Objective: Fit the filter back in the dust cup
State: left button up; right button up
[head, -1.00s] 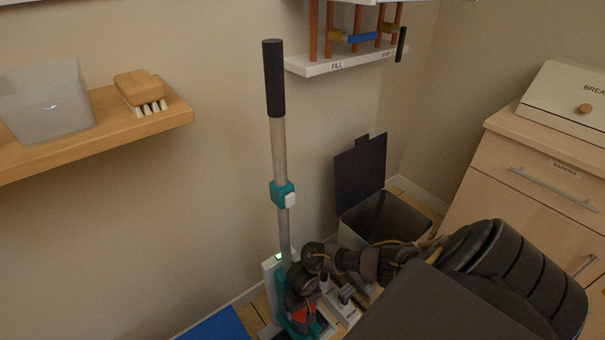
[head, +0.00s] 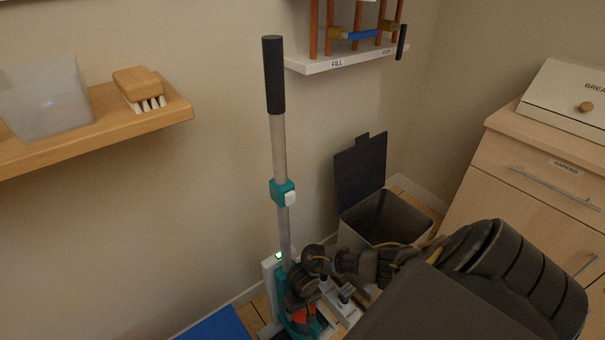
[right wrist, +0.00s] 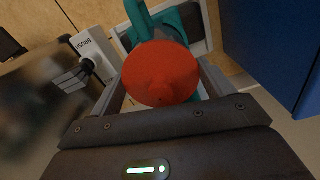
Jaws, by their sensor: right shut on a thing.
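The filter is a red round piece (right wrist: 160,75) with a raised middle, large in the right wrist view. It also shows as a small red patch (head: 304,315) low in the head view. My right gripper (right wrist: 163,88) is shut on it, with a grey finger on each side. Teal parts of the stick vacuum (right wrist: 168,24) lie just beyond the filter. The vacuum (head: 279,150) stands upright with a black handle and grey tube. The dust cup cannot be told apart clearly, and the filter hides what is behind it. My left gripper is out of view.
A bin with its dark lid up (head: 384,220) stands behind my right arm. A white fitting marked with lettering (right wrist: 88,55) is beside the vacuum. A blue surface (head: 215,325) lies at the lower left. A wooden shelf (head: 100,130) and drawer cabinet (head: 530,185) flank the space.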

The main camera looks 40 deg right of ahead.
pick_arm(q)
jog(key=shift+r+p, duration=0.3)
pick_arm(e)
jog(key=shift+f, duration=0.15)
dwell(0.4)
jog(key=o, duration=1)
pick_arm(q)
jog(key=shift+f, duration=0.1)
pick_arm(e)
notch_tip(320, 180, up, 5)
jog(key=p, duration=0.3)
notch_tip(320, 180, up, 5)
jog(key=p, duration=0.3)
jog(key=shift+r, duration=0.4)
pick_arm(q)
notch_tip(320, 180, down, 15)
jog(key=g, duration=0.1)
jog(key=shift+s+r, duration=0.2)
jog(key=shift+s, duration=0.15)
